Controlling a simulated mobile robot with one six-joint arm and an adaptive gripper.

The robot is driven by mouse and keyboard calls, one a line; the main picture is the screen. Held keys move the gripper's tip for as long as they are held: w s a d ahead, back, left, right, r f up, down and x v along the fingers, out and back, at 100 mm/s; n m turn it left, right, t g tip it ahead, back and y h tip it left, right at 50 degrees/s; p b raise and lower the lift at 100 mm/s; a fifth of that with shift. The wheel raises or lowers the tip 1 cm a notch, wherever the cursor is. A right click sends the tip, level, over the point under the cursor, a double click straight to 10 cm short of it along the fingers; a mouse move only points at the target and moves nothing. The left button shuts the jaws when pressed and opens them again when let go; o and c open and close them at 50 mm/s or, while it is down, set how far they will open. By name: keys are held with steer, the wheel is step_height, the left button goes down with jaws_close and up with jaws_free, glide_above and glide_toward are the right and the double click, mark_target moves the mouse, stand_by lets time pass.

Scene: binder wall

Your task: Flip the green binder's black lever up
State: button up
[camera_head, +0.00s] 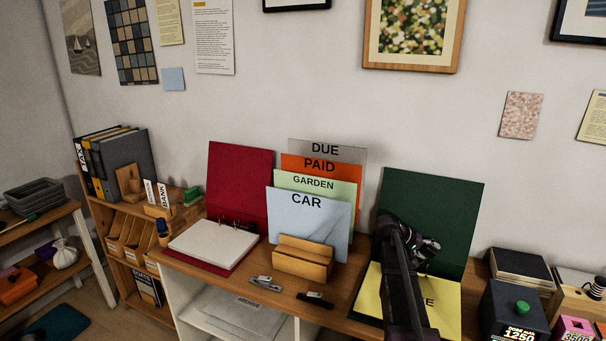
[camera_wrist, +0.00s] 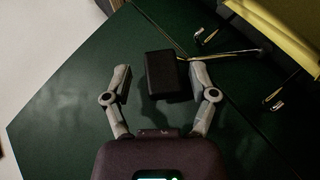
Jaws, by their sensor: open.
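The green binder (camera_head: 455,205) stands open on the desk at the right, its green cover upright against the wall and yellow paper (camera_head: 371,292) on its lower part. In the wrist view the green inside (camera_wrist: 60,125) shows with a metal ring mechanism (camera_wrist: 207,38). The black lever (camera_wrist: 168,76) is a dark block joined to a thin metal rod. My gripper (camera_wrist: 161,80) is open, its two fingers on either side of the lever. The right fingertip is close to the block; a gap shows at the left. In the head view my arm hides the lever and rings.
A wooden holder (camera_head: 302,264) with upright labelled folders and an open red binder (camera_head: 240,180) stand left of my arm. A stapler (camera_head: 315,299) and a metal clip (camera_head: 262,283) lie in front. Dark boxes (camera_head: 514,311) and black books (camera_head: 521,266) stand close on the right.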

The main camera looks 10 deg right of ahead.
mark_target(378, 301)
steer(key=shift+s+a+r+m+y+p, duration=0.1)
steer(key=shift+s+a+m+y+p, duration=0.25)
steer(key=shift+a+m+p, duration=0.3)
steer(key=s+a+f+y, duration=0.1)
steer(key=s+a, duration=0.2)
steer(key=a, duration=0.3)
steer(key=s+a+f+n+y, duration=0.1)
steer(key=s+a+f+y, duration=0.1)
steer(key=a, duration=0.4)
steer(key=s+a+f+n+t+y, duration=0.1)
steer(key=s+a+y, duration=0.1)
steer(key=s+a, duration=0.2)
steer(key=shift+s+a+f+n+y+p, duration=0.15)
steer(key=shift+a+f+p, duration=0.05)
steer(key=shift+a, duration=0.6)
steer(key=shift+s+a+f+n+y+p, duration=0.1)
steer(key=shift+a+f+p, duration=0.05)
steer(key=shift+a, duration=0.6)
steer(key=s+a+n+y, duration=0.1)
steer(key=s+a+y, duration=0.1)
steer(key=s+a, duration=0.3)
steer(key=s+a+f+n+y, duration=0.1)
steer(key=s+a, duration=0.4)
steer(key=a, duration=0.5)
steer(key=shift+s+a+n+y+p, duration=0.3)
steer(key=shift+n+y, duration=0.2)
steer(key=shift+y, duration=0.5)
